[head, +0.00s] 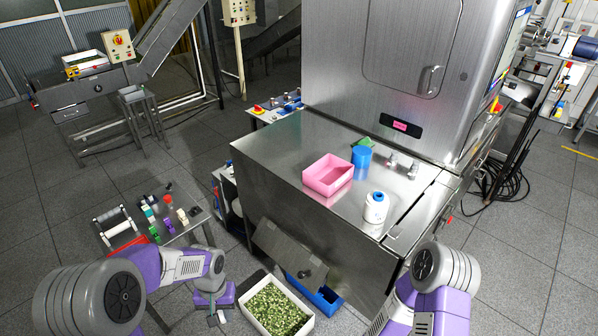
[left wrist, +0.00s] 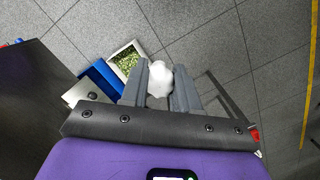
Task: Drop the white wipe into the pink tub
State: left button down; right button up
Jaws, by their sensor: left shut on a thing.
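The pink tub (head: 336,186) stands upright on the steel counter of the large machine, in the middle of the head view. It looks empty. My left gripper (head: 217,314) hangs low at the lower left, well below and left of the tub. In the left wrist view the white wipe (left wrist: 159,76) is a crumpled lump pinched between the two grey fingers. In the head view only a small white bit shows at the fingertips. My right arm comes in at the lower right; its gripper is out of the picture.
A blue cup (head: 361,158), a green cloth (head: 364,143) and a white bottle (head: 376,208) stand near the tub. A white crate of green leaves (head: 309,325) and a blue bin (head: 326,298) are on the floor. A small table with several items (head: 183,238) is at left.

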aim_at(323, 178)
jog(key=u, duration=0.1)
jog(key=i, duration=1.05)
jog(key=z, duration=0.7)
